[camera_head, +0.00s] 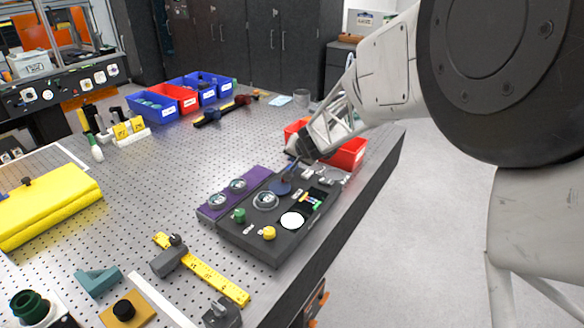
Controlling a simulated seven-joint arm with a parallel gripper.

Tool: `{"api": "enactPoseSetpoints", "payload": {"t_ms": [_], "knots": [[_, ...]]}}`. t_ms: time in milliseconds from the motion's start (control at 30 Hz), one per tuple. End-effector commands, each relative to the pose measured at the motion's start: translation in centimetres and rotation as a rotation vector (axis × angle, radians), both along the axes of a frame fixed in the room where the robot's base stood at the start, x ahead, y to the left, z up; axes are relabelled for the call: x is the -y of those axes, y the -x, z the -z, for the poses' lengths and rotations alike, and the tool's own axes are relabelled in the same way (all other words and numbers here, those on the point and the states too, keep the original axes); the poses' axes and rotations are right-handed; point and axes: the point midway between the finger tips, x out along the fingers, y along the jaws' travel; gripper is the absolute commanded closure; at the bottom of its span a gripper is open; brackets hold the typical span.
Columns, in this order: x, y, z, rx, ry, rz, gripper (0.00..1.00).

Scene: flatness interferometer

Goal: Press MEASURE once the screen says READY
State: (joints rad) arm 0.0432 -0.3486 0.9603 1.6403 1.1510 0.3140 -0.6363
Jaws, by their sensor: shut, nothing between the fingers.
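The dark grey instrument panel (262,243) lies near the table's right edge. It carries a green knob (239,215), a yellow knob (269,233), a white disc (292,220), a round clear-topped dial (265,200) and a blue round part (280,187). A dark area with small coloured marks (312,201) is on its right side. I cannot read any label, READY or MEASURE. My gripper (288,176) points down at the panel's far end, shut and empty, its tip at or just above the blue part. I cannot tell whether they touch.
A purple strip (216,209) with two dials adjoins the panel's left side. A red bin (350,154) stands behind my gripper. A yellow ruler (215,280) with dark clamps lies in front. Blue and red bins (152,107) stand at the back. The middle of the perforated table is clear.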

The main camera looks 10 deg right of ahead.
Motion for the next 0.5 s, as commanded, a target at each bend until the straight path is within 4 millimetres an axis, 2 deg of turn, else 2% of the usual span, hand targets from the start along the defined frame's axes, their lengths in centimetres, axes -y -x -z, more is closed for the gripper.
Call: {"api": "enactPoseSetpoints", "payload": {"t_ms": [500], "knots": [[0.00, 0.03, 0.86, 0.000, 0.000, 0.000, 1.00]]}}
